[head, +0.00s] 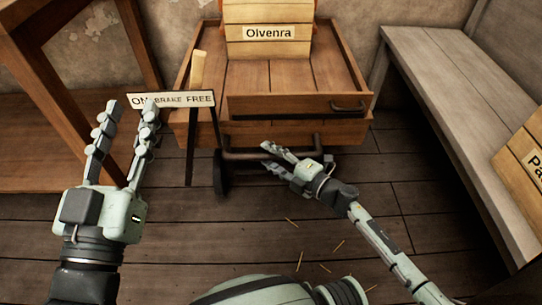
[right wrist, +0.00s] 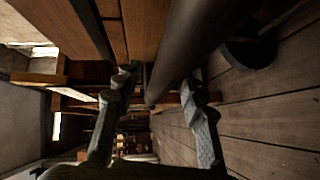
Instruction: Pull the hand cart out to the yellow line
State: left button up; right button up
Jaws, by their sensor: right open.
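The wooden hand cart (head: 290,85) stands ahead between a table and a bench. A dark bar handle (head: 262,156) runs low across its front, and a small dark wheel shows beneath it. My right gripper (head: 277,153) is at this bar with its fingers apart. In the right wrist view, the dark bar (right wrist: 188,45) runs between the open fingers (right wrist: 160,92); I cannot tell whether they touch it. My left gripper (head: 128,108) is open and empty, left of the cart, its fingers pointing forward near the brake sign. I see no yellow line.
A crate labelled Olvenra (head: 269,48) sits on the cart. A sign reading ON BRAKE FREE (head: 185,99) with a wooden lever (head: 197,70) stands at the cart's left. A wooden table (head: 40,60) is left, a grey bench (head: 450,100) right. The floor in front has only straw bits.

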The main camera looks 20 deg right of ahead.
jog(key=shift+c, duration=0.5)
grip_shut()
